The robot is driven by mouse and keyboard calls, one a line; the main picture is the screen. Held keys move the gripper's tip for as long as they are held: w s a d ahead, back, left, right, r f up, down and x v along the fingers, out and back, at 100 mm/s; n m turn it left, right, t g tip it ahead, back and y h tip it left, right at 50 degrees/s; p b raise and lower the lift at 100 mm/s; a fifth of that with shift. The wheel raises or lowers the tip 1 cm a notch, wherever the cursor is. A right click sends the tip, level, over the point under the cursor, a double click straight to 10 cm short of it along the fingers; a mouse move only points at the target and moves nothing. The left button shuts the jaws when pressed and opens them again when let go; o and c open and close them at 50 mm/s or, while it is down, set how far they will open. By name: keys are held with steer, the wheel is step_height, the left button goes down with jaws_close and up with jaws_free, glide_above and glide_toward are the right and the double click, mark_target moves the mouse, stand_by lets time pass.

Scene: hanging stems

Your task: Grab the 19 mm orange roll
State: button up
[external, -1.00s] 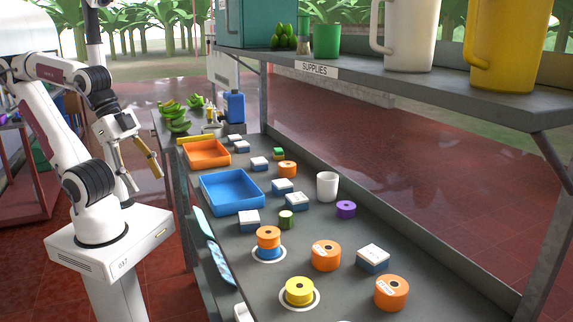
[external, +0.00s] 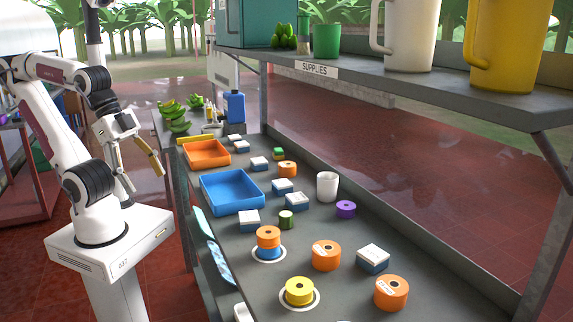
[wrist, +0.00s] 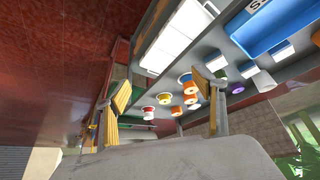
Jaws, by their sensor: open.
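Several orange rolls are on the grey bench. One sits on a blue roll (external: 268,253) as an upper orange roll (external: 268,237). A labelled orange roll (external: 326,256) stands to its right, and another labelled orange roll (external: 391,293) is at the near right. A smaller orange roll (external: 287,169) is farther back. The labels are too small to read surely, so I cannot tell which is 19 mm. My gripper (external: 142,171) is open and empty, left of the bench and well apart from the rolls. In the wrist view, my gripper (wrist: 167,90) shows its two fingers spread, with rolls beyond.
A blue tray (external: 203,206), an orange tray (external: 187,160), white-and-blue boxes (external: 373,257), a yellow roll (external: 299,291), a purple roll (external: 346,209), a green roll (external: 286,220) and a white cup (external: 327,187) share the bench. A supplies shelf (external: 400,88) overhangs the far side.

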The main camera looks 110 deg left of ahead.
stand_by(0.3)
steer(key=w+r, duration=0.3)
steer(key=w, duration=0.5)
steer(key=w+r, duration=0.4)
steer(key=w, duration=0.3)
steer(key=n+y, duration=0.1)
steer(key=n, duration=0.1)
glide_above(391, 283)
steer(key=s, duration=0.4)
step_height(391, 283, down, 18)
steer(key=shift+w+d+t, duration=0.25)
steer(key=shift+d+t, duration=0.1)
steer(key=shift+t, duration=0.05)
steer(key=shift+f, duration=0.1)
steer(key=shift+x, duration=1.25)
